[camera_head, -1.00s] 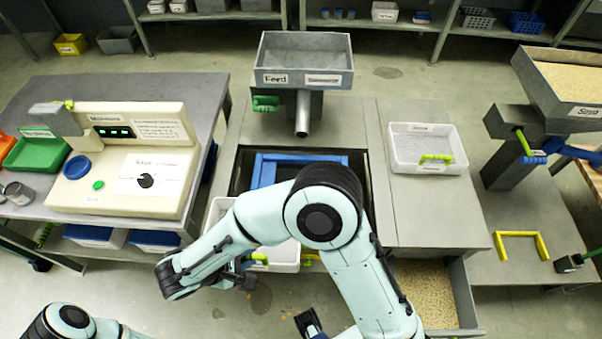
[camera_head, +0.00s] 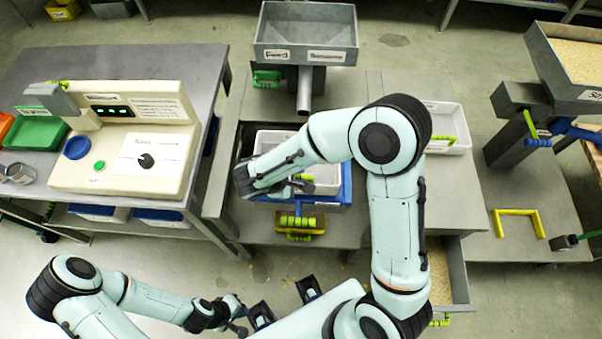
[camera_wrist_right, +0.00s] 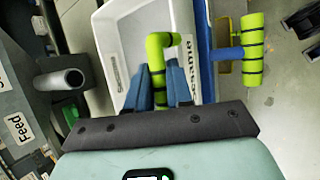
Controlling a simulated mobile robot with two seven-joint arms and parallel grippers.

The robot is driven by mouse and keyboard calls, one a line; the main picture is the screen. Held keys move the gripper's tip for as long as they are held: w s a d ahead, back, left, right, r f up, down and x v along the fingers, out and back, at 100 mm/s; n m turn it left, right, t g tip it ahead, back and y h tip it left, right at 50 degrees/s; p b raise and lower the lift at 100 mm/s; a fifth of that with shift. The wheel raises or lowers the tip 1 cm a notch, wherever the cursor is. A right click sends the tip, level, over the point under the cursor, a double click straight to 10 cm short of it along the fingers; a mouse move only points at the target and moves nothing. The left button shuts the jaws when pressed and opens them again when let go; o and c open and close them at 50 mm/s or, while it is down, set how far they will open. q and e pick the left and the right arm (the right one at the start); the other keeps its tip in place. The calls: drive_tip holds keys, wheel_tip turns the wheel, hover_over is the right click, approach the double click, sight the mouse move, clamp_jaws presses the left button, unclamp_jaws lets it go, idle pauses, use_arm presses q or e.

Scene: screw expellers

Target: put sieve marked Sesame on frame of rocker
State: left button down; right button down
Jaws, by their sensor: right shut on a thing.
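The white sieve (camera_head: 270,139) is at the blue frame of the rocker (camera_head: 346,190), inside its outline. I cannot tell whether it rests on the frame or hovers just above it. In the right wrist view the sieve (camera_wrist_right: 118,62) shows part of a label that seems to read Sesame, and the blue frame (camera_wrist_right: 203,70) runs along its right side. My right gripper (camera_wrist_right: 164,88) is shut on the sieve's green handle (camera_wrist_right: 157,48). In the head view my right arm covers much of the sieve. My left gripper (camera_head: 237,312) is low in front, away from the sieve, its fingers unclear.
A hopper (camera_head: 306,30) with a spout stands behind the rocker. A second white sieve (camera_head: 446,118) lies on the right of the bench, partly behind my arm. A green-and-yellow handle (camera_head: 300,226) is at the rocker's front. A moisture meter (camera_head: 130,150) stands on the left table.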

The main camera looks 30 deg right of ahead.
drive_tip(key=shift+w+d, duration=0.25)
drive_tip(key=shift+d, duration=0.5)
drive_tip(key=f, duration=0.3)
drive_tip(key=shift+w+d+f, duration=0.1)
drive_tip(key=shift+d+f, duration=0.1)
drive_tip(key=shift+f, duration=0.1)
drive_tip(key=c, duration=1)
unclamp_jaws()
